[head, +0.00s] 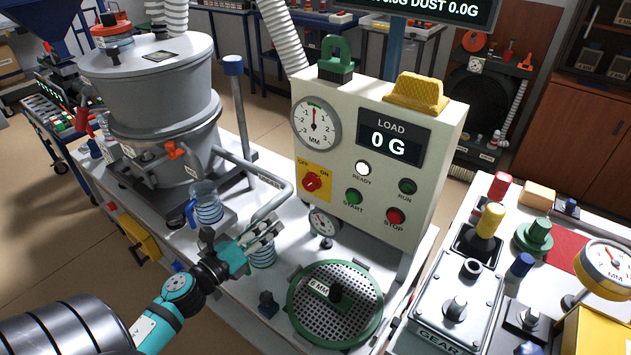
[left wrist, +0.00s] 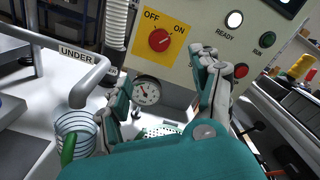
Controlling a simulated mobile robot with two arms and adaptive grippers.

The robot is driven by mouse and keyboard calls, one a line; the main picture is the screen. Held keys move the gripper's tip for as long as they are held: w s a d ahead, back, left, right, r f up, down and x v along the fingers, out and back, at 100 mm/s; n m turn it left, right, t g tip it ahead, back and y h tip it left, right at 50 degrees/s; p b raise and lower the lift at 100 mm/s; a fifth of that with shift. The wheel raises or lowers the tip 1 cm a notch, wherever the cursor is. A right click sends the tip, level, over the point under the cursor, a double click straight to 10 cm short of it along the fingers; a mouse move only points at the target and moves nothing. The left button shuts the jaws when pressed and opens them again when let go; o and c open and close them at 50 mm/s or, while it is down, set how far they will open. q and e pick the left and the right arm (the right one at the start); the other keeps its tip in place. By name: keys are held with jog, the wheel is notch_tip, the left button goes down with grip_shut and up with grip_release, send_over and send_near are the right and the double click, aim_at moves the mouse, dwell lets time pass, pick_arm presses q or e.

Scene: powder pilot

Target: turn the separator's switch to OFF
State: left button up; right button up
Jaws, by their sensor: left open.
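The switch is a red round knob (head: 312,182) on a yellow plate (head: 318,170) marked OFF at its left and ON at its right, low on the left of the cream control panel (head: 345,115). In the left wrist view the red knob (left wrist: 159,40) shows beyond the fingers. I cannot tell for sure which mark it points at. My left gripper (head: 268,232) is open and empty, below and left of the knob, apart from it. Its two fingers also show in the left wrist view (left wrist: 162,70). My right gripper is not in view.
A small dial gauge (head: 323,222) stands below the switch, and a round green sieve (head: 335,303) lies in front. A metal pipe (head: 272,180) and a clear blue-ringed jug (head: 207,205) are left of the panel. The START button (head: 353,196) and lit READY lamp (head: 363,168) sit right of the knob.

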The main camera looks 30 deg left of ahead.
aim_at(308, 186)
pick_arm(q)
jog(key=w+p, duration=0.1)
jog(key=w, duration=0.9)
jog(key=w+d+p, duration=0.1)
jog(key=w, duration=0.4)
jog(key=shift+w+d+p, duration=0.1)
jog(key=shift+w+p, duration=0.2)
jog(key=shift+w, duration=0.55)
jog(key=c, duration=1.2)
